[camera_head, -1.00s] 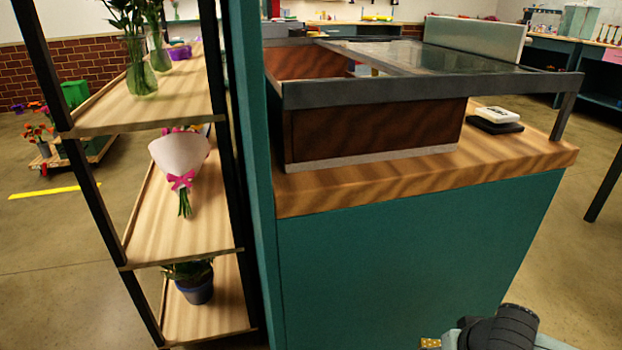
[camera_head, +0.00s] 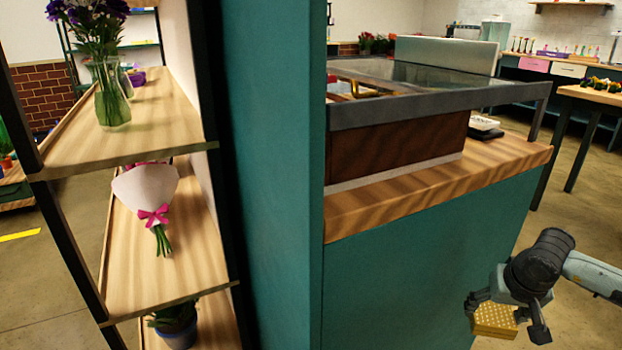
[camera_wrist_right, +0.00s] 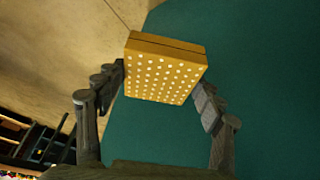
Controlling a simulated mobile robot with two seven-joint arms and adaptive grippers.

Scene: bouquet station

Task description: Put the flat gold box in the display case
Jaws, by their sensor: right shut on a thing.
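The flat gold box (camera_head: 495,321) has a dotted face and is held in my right gripper (camera_head: 508,322), low at the right of the head view, in front of the teal counter. In the right wrist view the gold box (camera_wrist_right: 165,70) sits between the two fingers of my right gripper (camera_wrist_right: 163,90). The display case (camera_head: 400,128) stands on the wooden counter top, with dark wood sides and a grey metal frame. Its glass lid (camera_head: 440,76) shows at the top, and part of the top looks open at the left. My left gripper is not in view.
A teal panel (camera_head: 270,150) rises beside the case. A black and white item (camera_head: 484,126) lies on the counter behind the case.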

